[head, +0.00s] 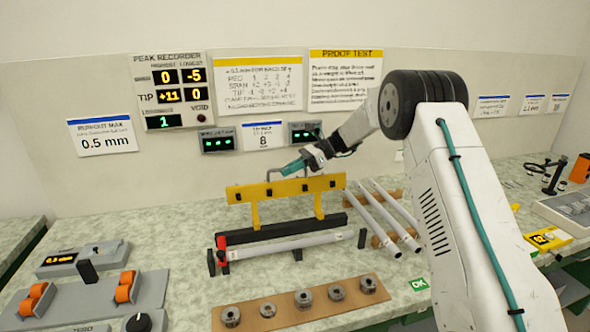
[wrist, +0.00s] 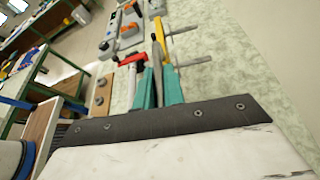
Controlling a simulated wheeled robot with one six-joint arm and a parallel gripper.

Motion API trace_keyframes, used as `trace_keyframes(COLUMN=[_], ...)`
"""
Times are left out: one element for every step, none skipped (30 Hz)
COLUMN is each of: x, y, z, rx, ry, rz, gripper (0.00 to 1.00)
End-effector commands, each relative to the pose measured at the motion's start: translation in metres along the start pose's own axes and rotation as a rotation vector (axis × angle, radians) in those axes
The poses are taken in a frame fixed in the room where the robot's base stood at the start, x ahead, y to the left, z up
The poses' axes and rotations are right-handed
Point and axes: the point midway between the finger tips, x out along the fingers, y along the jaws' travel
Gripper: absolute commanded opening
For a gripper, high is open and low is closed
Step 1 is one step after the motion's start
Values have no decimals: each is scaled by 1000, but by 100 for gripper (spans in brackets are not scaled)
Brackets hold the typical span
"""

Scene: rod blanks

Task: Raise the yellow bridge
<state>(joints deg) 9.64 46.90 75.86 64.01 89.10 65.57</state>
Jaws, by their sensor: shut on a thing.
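The yellow bridge (head: 285,188) is a long yellow bar with black pads and two legs, standing over a black beam (head: 290,228) in the head view. I cannot tell whether its legs touch the beam. In the wrist view the bridge shows edge-on as a yellow strip (wrist: 161,38) beyond the teal fingers of my gripper (wrist: 159,78).
A grey rod (head: 285,245) lies in front of the beam, beside a red clamp (head: 221,242). Several rods rest on a wooden rack (head: 392,238) to the right. A wooden board with metal collars (head: 265,322) lies in front. A control box (head: 95,300) stands left.

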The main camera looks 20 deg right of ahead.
Motion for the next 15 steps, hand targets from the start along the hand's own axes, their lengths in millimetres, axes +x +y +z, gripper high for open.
trace_keyframes(x=[0,0,0,0,0,0,0,0,0,0,0,0,0,-1,-1], y=[0,0,0,0,0,0,0,0,0,0,0,0,0,0,0], z=[0,0,0,0,0,0,0,0,0,0,0,0,0,0,0], rx=[-1,-1,-1,-1,-1,-1,-1,-1,-1,-1,-1,-1,-1,-1,-1], ry=[0,0,0,0,0,0,0,0,0,0,0,0,0,0,0], rz=[0,0,0,0,0,0,0,0,0,0,0,0,0,0,-1], gripper=[0,0,0,0,0,0,0,0,0,19,27,33,33,33,33])
